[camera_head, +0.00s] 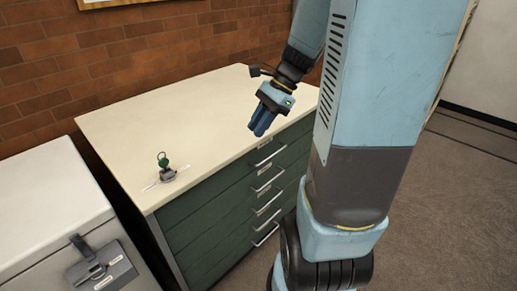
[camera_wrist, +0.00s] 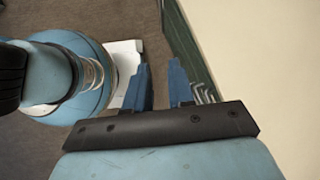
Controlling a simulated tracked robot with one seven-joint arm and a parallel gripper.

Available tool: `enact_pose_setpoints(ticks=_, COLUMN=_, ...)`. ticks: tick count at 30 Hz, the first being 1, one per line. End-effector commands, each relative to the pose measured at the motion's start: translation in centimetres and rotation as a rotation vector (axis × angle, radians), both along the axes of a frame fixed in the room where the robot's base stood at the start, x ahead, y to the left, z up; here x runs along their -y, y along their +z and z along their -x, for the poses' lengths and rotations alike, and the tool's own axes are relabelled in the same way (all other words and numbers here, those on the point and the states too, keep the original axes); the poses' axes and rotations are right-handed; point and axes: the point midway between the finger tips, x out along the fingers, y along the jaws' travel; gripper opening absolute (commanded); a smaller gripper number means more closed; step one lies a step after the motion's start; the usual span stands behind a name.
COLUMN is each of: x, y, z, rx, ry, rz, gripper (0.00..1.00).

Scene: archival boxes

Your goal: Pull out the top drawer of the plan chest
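The plan chest (camera_head: 190,110) is dark green with a cream top and several stacked drawers with silver bar handles. The top drawer (camera_head: 235,176) looks flush with the front; its handle (camera_head: 270,157) sits just below the top's edge. My gripper (camera_head: 262,121) points down near the front edge of the top, on the far side of that handle in the picture, and appears above it. In the wrist view its two blue fingers (camera_wrist: 159,68) are apart with nothing between them. Handles (camera_wrist: 205,94) show beside the right finger there, partly hidden by the gripper.
A small metal piece with a green-tagged key (camera_head: 165,167) is on the chest top. A pale grey cabinet (camera_head: 45,205) with a dark latch (camera_head: 98,268) stands at the left. A brick wall (camera_head: 120,55) is behind. Carpeted floor (camera_head: 450,200) is clear at the right.

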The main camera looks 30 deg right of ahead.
Motion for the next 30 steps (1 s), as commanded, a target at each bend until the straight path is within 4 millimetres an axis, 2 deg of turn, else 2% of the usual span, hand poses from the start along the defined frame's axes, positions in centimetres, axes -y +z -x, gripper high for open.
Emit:
enact_pose_setpoints(ticks=11, x=5.5, y=-6.1, z=-4.2, rx=-0.390, ry=-0.564, rz=-0.352, gripper=0.23)
enact_pose_setpoints(ticks=18, x=10.1, y=-10.6, z=-6.1, rx=-0.638, ry=-0.900, rz=-0.593, gripper=0.23)
enact_pose_setpoints(ticks=24, x=14.5, y=-15.0, z=-6.9, rx=-0.844, ry=-1.160, rz=-0.808, gripper=0.23)
enact_pose_setpoints(ticks=30, x=18.9, y=-19.8, z=-6.7, rx=-1.040, ry=-1.385, rz=-1.031, gripper=0.23)
